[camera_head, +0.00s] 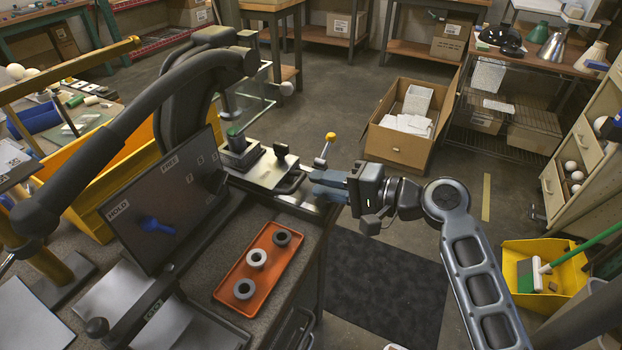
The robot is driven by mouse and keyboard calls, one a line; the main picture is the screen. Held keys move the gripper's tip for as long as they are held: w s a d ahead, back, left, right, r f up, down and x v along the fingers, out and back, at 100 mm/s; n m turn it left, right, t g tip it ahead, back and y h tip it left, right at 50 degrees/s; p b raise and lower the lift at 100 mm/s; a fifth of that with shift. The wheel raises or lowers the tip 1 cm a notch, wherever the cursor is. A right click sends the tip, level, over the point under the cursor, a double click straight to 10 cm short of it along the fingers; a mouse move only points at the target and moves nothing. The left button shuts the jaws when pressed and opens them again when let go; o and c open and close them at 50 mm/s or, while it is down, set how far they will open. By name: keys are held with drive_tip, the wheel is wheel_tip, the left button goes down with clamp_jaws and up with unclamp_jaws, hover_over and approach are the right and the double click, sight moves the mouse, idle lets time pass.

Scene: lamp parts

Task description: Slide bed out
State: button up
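The bed appears to be the flat metal plate (262,170) on the machine at the centre. A dark handle (291,184) sits at its right front edge. A grey block with a green-topped part (238,146) stands at the plate's back left, under the machine's head. My gripper (313,184) reaches in from the right, its blue-grey fingers pointing left at the handle. The fingertips are at or very close to the handle. I cannot tell whether they touch it or close around it.
A yellow-knobbed lever (328,142) stands just behind my gripper. An orange tray (260,268) with grey and white rings lies in front of the plate. A dark panel (166,205) stands at left. A cardboard box (398,147) is on the floor. Floor around the black mat (385,288) is open.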

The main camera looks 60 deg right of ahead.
drive_tip(key=shift+x, duration=1.65)
clamp_jaws()
